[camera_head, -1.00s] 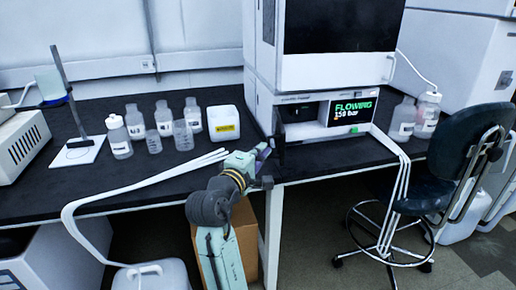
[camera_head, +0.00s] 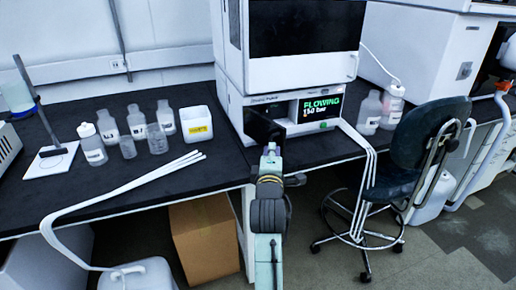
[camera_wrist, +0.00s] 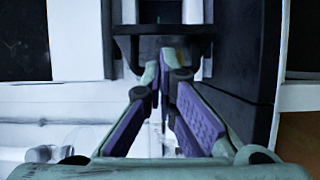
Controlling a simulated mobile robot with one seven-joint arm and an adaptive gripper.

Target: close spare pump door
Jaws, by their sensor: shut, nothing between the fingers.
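The pump (camera_head: 330,132) is the low white unit at the bottom of the instrument stack, with a lit screen reading FLOWING 150 bar. A dark panel (camera_head: 262,126) at its left front looks like its door, standing out at an angle. My gripper (camera_head: 271,151) is shut and empty, just in front of this panel at the bench edge. In the wrist view my gripper's purple-padded fingers (camera_wrist: 163,72) converge toward a dark bar (camera_wrist: 165,38). I cannot tell whether they touch it. The arm partly hides the panel's lower edge.
Several bottles (camera_head: 137,121) and a square white container (camera_head: 196,125) stand on the black bench to the left. White tubes (camera_head: 130,185) lie over the bench front. A dark chair (camera_head: 425,135) stands at the right, and a cardboard box (camera_head: 205,240) is under the bench.

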